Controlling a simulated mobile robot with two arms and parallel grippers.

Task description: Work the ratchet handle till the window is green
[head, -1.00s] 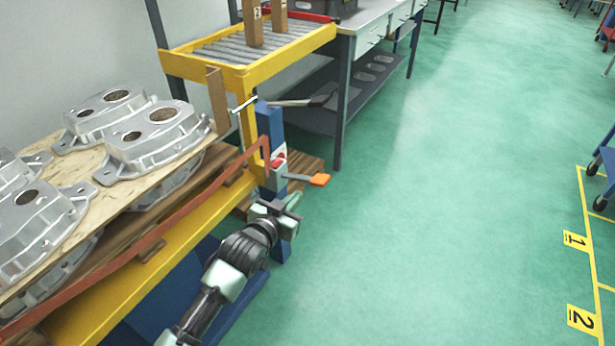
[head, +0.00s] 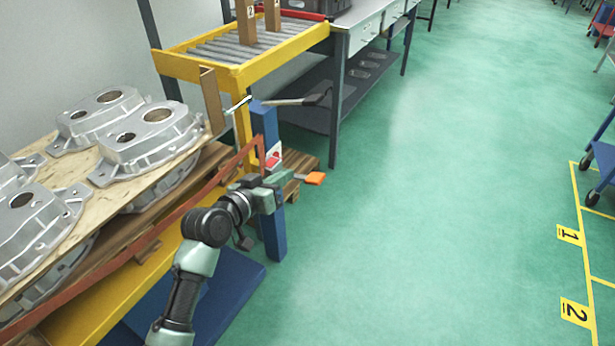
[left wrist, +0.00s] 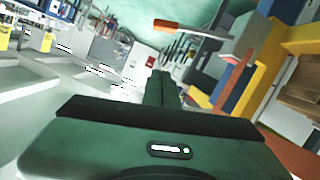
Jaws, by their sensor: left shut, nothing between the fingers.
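The ratchet handle, a thin bar with an orange grip (head: 315,178), sticks out to the right from the blue post (head: 264,125). The orange grip also shows in the left wrist view (left wrist: 167,25). A small white housing on the post carries a red patch, apparently the window (head: 273,160); I see no green there. My left gripper (head: 287,179) is shut and empty, by the handle's bar just left of the orange grip; whether it touches the bar I cannot tell. It covers part of the bar. My right gripper is in neither view.
A rust-coloured strap (head: 180,216) runs from the post along the pallet of aluminium castings (head: 150,135). A yellow roller table (head: 240,72) stands behind. The green floor (head: 430,210) at right is clear.

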